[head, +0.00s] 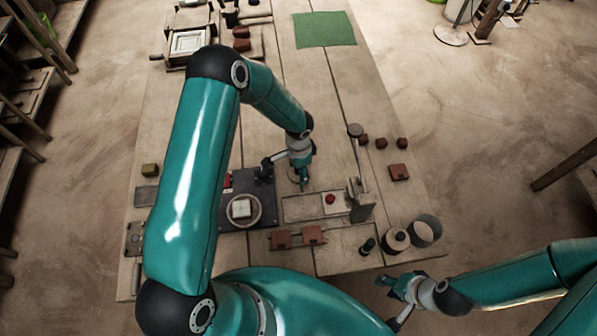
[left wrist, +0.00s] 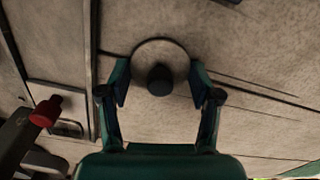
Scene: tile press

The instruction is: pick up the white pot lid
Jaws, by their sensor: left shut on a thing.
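The white pot lid (left wrist: 176,52) is a pale round disc with a dark knob (left wrist: 160,80) in its middle. In the left wrist view it sits between the two fingers of my left gripper (left wrist: 160,72), which is shut on it at its sides. In the head view the lid (head: 293,175) shows only as a small pale edge beside my left gripper (head: 303,180), over the middle of the table. I cannot tell whether it touches the table. My right gripper (head: 398,299) is off the table's front right edge, empty, its fingers apart.
A dark plate with a round stand and white tile (head: 241,209) lies left of the gripper. A framed board with a red knob (head: 330,199) and an upright block (head: 361,203) are to the right. Pots (head: 424,231) stand at the front right corner. A green mat (head: 324,30) lies far back.

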